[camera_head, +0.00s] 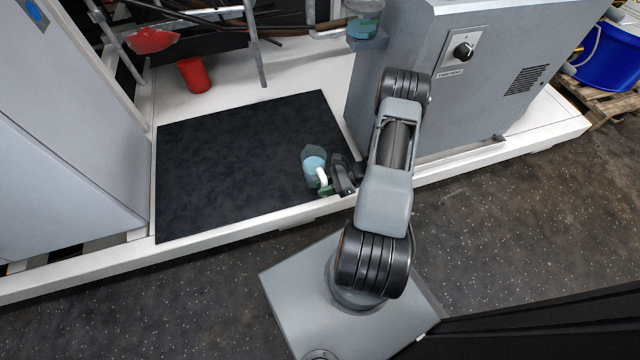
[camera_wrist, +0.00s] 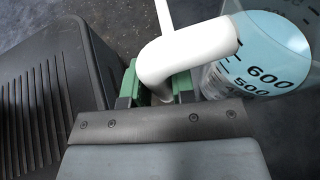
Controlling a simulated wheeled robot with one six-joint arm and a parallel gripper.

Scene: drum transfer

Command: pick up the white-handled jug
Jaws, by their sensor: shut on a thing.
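The white-handled jug (camera_head: 314,168) is a clear beaker with pale blue liquid and dark volume marks. In the head view it is over the black mat (camera_head: 230,160), near the mat's right front side. My gripper (camera_head: 328,186) is at the jug's front right side. In the wrist view the green-padded fingers of my gripper (camera_wrist: 155,90) are shut on the white handle (camera_wrist: 185,50). The jug's body (camera_wrist: 265,60) is beside the fingers at the upper right. I cannot tell whether the jug touches the mat.
A red cup (camera_head: 194,75) stands behind the mat, near a red funnel-like piece (camera_head: 153,40). A grey cabinet (camera_head: 480,90) with a black knob stands to the right. Another clear vessel with blue liquid (camera_head: 363,22) is at its left edge. A grey panel (camera_head: 65,150) stands at left.

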